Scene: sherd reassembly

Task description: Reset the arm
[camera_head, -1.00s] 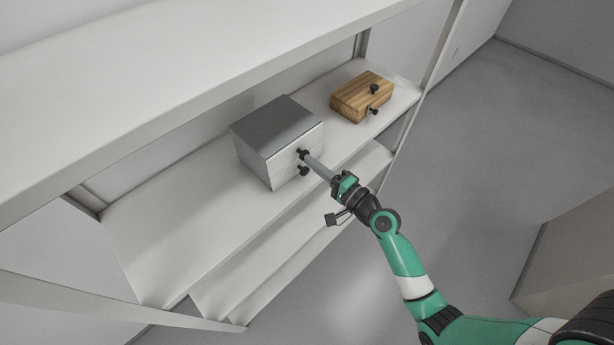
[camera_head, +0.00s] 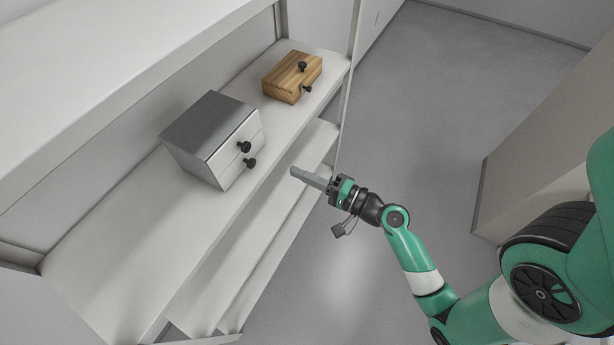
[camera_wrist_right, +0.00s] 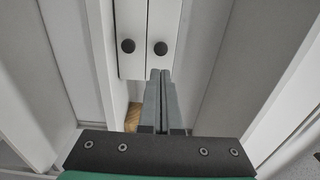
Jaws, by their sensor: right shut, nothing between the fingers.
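My right gripper (camera_head: 294,172) is shut and empty. It is held out in front of the shelf unit, apart from the grey box, with its fingers pointing at the shelf. In the right wrist view its fingers (camera_wrist_right: 160,74) lie side by side, below two black knobs. My green right arm reaches in from the lower right of the head view. My left gripper is not in view.
A grey box (camera_head: 205,125) with two drawers and black knobs (camera_head: 244,147) stands on the white shelf (camera_head: 130,225). A small wooden box (camera_head: 285,82) with black knobs stands farther back. Shelf boards lie above and below. Open floor (camera_head: 420,120) lies to the right.

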